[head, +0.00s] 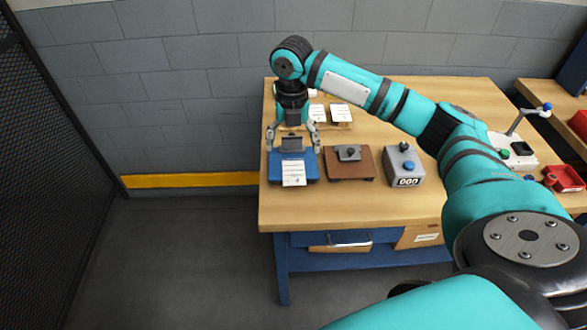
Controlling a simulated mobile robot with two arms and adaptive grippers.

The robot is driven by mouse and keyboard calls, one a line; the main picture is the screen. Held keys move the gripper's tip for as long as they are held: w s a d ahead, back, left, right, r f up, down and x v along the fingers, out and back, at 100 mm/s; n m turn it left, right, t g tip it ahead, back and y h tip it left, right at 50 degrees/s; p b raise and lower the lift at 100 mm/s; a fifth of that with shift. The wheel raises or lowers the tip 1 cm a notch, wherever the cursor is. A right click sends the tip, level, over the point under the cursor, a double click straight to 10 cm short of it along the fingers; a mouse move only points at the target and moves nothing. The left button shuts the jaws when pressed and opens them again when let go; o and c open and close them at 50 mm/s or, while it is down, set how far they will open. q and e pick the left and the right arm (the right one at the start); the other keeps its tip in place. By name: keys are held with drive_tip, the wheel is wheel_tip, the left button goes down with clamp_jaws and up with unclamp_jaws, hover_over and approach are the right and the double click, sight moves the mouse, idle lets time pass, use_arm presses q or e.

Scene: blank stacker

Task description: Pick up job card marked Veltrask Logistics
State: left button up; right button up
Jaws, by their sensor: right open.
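A white job card (294,173) lies on a blue tray or stand (308,174) near the table's left front edge. Its print is too small to read, so I cannot tell if it is marked Veltrask Logistics. Two more white cards (341,114) lie further back, partly behind my arm. My right gripper (292,143) points down above the rear of the blue stand, its fingers spread on either side of a small grey block (291,142). I cannot tell whether the fingers touch anything. My left gripper is not in view.
A brown block with a grey top piece (348,165) and a grey counter box with a blue button (404,165) stand right of the blue stand on the wooden table (420,205). A red bin (563,179) is at far right. A mesh fence (50,170) stands at left.

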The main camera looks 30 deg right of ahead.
drive_tip(key=p, duration=0.1)
hover_over(295, 180)
drive_tip(key=f, duration=0.6)
drive_tip(key=shift+w+a, duration=0.15)
drive_tip(key=shift+w, duration=0.2)
drive_tip(key=f+p, duration=0.2)
drive_tip(key=f, duration=0.2)
drive_tip(key=shift+s, duration=0.2)
drive_tip(key=shift+f, duration=0.55)
drive_tip(key=shift+f, duration=0.2)
drive_tip(key=shift+s+f, duration=0.1)
drive_tip(key=shift+s, duration=0.05)
drive_tip(key=c, duration=0.9)
